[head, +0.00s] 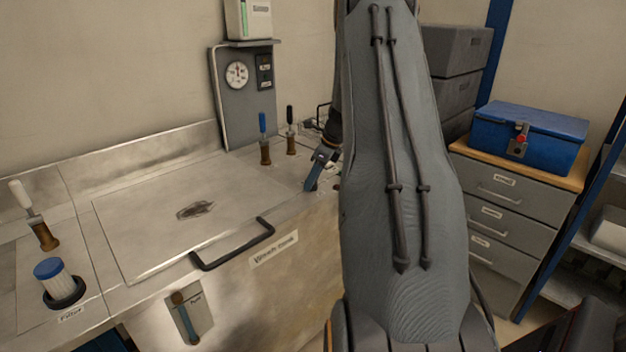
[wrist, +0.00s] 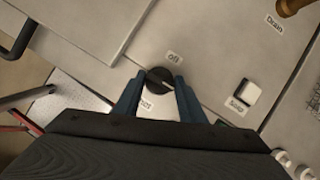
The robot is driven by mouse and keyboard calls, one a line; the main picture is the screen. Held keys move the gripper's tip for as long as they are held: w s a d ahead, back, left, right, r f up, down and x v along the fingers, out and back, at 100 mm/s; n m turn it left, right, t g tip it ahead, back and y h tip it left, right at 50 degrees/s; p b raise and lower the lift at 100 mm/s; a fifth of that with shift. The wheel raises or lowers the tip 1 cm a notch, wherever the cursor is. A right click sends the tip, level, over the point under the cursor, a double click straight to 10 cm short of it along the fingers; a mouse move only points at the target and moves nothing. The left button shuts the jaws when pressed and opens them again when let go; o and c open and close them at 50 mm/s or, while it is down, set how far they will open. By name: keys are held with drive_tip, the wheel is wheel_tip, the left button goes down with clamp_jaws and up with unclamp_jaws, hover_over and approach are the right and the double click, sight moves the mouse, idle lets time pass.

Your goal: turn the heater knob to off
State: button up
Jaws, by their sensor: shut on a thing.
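The heater knob (wrist: 158,79) is a round black knob on the metal bench top, seen in the wrist view. An "Off" label (wrist: 173,57) sits just above it, and a partly covered label (wrist: 146,105), seemingly "Hot", sits below it. A pale mark on the knob points to the right and slightly down in that view. My gripper (wrist: 156,80) is shut on the knob, with one blue finger on each side. In the head view my gripper (head: 312,186) reaches down to the bench top beside my arm, and the knob is hidden there.
A white button (wrist: 246,92) labelled "Soap" and a brass fitting (wrist: 290,6) labelled "Drain" are to the right in the wrist view. The tank lid (head: 150,240) with its black handle (head: 235,245) lies left. Blue-handled (head: 264,145) and black-handled (head: 291,135) valves stand behind.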

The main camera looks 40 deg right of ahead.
drive_tip(key=n, duration=0.2)
drive_tip(key=n+g+y+b, duration=0.1)
drive_tip(key=n, duration=0.1)
drive_tip(key=shift+w+d, duration=0.15)
drive_tip(key=shift+w, duration=0.05)
drive_tip(key=n, duration=0.2)
drive_tip(key=n+g+y+b, duration=0.1)
drive_tip(key=n, duration=0.2)
drive_tip(key=shift+w+g, duration=0.15)
drive_tip(key=shift+g, duration=0.15)
drive_tip(key=n+b, duration=0.1)
drive_tip(key=n, duration=0.1)
drive_tip(key=n+g+b, duration=0.1)
drive_tip(key=n, duration=0.1)
drive_tip(key=shift+w+g, duration=0.15)
drive_tip(key=shift+g, duration=0.15)
drive_tip(key=shift+n+g+b, duration=0.8)
drive_tip(key=shift+n, duration=1.4)
drive_tip(key=o, duration=1)
drive_tip(key=shift+b+v, duration=1.05)
drive_tip(key=shift+v, duration=2.9)
